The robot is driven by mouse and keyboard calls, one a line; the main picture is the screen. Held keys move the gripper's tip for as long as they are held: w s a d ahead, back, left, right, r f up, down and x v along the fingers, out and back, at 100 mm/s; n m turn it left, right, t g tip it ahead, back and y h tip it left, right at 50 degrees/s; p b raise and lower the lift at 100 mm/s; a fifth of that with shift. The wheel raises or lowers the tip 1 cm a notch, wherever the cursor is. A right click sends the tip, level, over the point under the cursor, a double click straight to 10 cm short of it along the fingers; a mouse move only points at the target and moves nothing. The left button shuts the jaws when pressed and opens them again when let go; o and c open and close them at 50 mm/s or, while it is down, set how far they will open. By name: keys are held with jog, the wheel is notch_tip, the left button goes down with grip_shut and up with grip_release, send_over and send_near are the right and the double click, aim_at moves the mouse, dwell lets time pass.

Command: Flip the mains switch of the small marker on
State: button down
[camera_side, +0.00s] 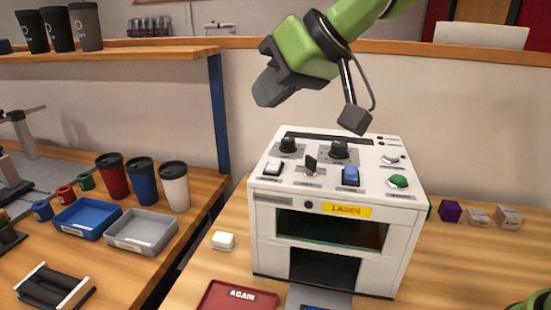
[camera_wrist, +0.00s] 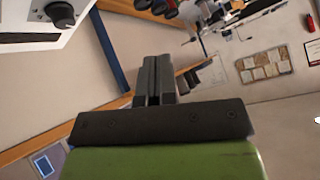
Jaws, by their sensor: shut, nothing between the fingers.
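The small marker (camera_side: 285,215) is a white box with a yellow LASER label on its front, standing on the wooden bench.
A white block (camera_side: 223,240) and a red AGAIN tray (camera_side: 237,298) lie near the marker's front left. Several cubes (camera_side: 480,216) sit at right. Cups, blue and grey trays (camera_side: 140,230) stand on the left bench. A shelf with a blue post (camera_side: 218,120) rises behind.

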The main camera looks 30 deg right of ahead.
aim_at(276, 161)
jog(key=shift+w+d+f, duration=0.3)
jog(key=shift+f, duration=1)
jog(key=shift+w+d+f, duration=0.3)
jog(key=shift+f, duration=0.95)
jog(key=shift+w+d+f, duration=0.3)
jog(key=shift+f, duration=1)
jog(key=shift+f, duration=0.1)
jog(key=shift+d+f, duration=0.1)
jog(key=shift+f, duration=0.25)
jog(key=shift+w+f, duration=0.15)
jog(key=shift+f, duration=0.15)
jog(key=shift+r, duration=0.75)
jog(key=shift+s, duration=0.2)
